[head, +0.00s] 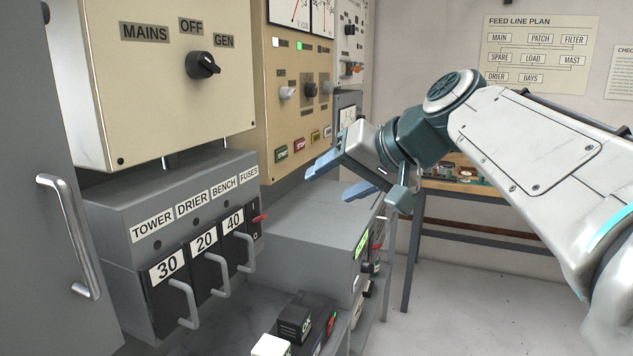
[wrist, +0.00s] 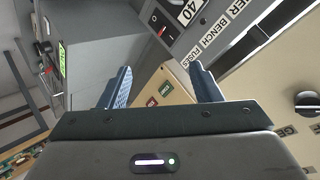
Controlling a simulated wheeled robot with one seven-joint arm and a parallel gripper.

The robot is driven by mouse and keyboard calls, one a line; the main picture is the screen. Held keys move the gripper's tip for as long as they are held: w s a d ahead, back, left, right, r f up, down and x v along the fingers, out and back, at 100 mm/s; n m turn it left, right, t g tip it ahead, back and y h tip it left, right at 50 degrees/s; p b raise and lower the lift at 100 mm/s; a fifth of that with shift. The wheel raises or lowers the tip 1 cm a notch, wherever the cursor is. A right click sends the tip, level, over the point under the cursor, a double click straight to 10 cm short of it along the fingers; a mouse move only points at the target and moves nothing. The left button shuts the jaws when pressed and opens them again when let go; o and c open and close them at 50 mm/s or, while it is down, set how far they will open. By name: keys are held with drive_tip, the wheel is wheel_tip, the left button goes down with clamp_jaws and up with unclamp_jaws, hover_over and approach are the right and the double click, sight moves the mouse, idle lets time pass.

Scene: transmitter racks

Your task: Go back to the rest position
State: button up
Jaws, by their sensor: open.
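My gripper (head: 340,177) is open and empty in the head view, its two blue fingers apart. It hangs in the air in front of the beige panel with the START and STOP buttons, above the grey cabinet top. My arm reaches in from the right of the head view.
A fuse box (head: 180,205) with several pull handles is at left, below a MAINS switch panel (head: 180,70). A grey unit (head: 310,235) with a green display stands below my gripper. A bench (head: 480,188) is behind my arm. Floor (head: 470,300) at lower right is clear.

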drive_tip(key=s+d+f+g+h+p, duration=0.2)
drive_tip(key=s+d+f+h+p, duration=0.2)
drive_tip(key=s+f, duration=0.4)
drive_tip(key=s+d+f+m+g+h+p, duration=0.1)
drive_tip(key=s+d+f+h+p, duration=0.3)
drive_tip(key=f, duration=0.6)
drive_tip(key=s+d+g+p, duration=0.1)
drive_tip(key=s+d+p, duration=0.1)
drive_tip(key=s+d, duration=0.1)
drive_tip(key=shift+s+d+f+g, duration=0.3)
drive_tip(key=shift+s+d+f, duration=0.05)
drive_tip(key=shift+s, duration=0.35)
drive_tip(key=c, duration=0.4)
drive_tip(key=shift+w, duration=0.1)
drive_tip(key=shift+c, duration=0.4)
